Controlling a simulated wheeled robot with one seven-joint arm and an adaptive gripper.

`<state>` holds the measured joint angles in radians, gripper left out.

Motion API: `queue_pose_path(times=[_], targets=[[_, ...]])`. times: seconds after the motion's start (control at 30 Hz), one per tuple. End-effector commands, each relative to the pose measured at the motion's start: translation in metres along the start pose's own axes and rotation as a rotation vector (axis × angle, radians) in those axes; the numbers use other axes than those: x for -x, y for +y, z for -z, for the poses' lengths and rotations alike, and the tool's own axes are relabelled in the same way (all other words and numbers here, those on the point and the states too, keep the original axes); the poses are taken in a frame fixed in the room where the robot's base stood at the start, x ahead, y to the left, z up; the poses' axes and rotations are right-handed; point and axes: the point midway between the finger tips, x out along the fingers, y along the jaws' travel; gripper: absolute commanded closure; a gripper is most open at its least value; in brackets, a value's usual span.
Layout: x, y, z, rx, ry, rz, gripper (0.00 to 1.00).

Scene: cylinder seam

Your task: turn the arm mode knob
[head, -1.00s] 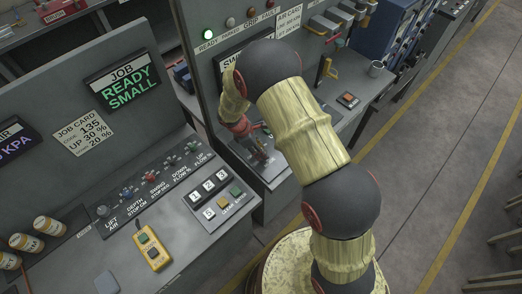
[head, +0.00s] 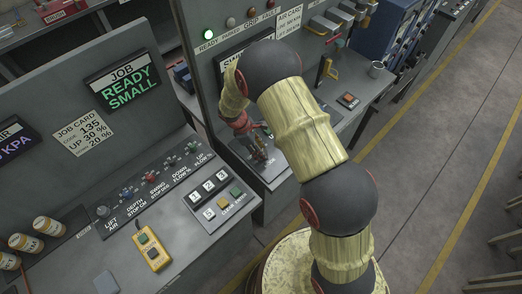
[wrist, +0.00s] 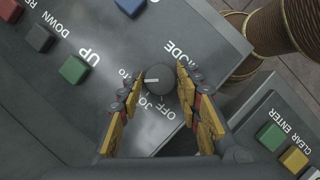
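The arm mode knob (wrist: 158,83) is a round dark grey knob with a white pointer line, seen in the wrist view on a grey panel. Its pointer faces left, toward a label partly hidden by a finger and ending in "TO". The labels "OFF" and "JOG" lie below it and "MODE" above right. My gripper (wrist: 159,75) has its yellow fingers apart, one on each side of the knob. I cannot tell whether the fingertips touch it. In the head view my gripper (head: 260,152) is low over the far console, and the knob cannot be made out there.
A keypad (wrist: 285,140) with green and yellow keys lies at right. In the head view a nearer console (head: 160,215) carries knobs, keys and a yellow pendant (head: 151,250).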

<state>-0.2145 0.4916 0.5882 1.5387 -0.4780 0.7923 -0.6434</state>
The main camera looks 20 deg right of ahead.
Motion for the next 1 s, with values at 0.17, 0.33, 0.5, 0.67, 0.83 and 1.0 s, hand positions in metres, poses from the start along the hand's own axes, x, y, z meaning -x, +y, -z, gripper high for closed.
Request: queue_pose_path(times=[0.17, 0.33, 0.5, 0.67, 0.83, 1.0], targets=[[0.0, 0.0, 0.0, 0.001, 0.0, 0.0, 0.54], [0.0, 0.0, 0.0, 0.001, -0.001, 0.0, 0.5], [0.0, 0.0, 0.0, 0.001, -0.001, 0.0, 0.5], [0.011, 0.001, 0.0, 0.001, 0.001, -0.003, 0.5], [0.041, 0.001, 0.001, 0.002, 0.002, -0.004, 0.5], [0.076, 0.001, 0.001, 0.0, 0.002, -0.003, 0.5]])
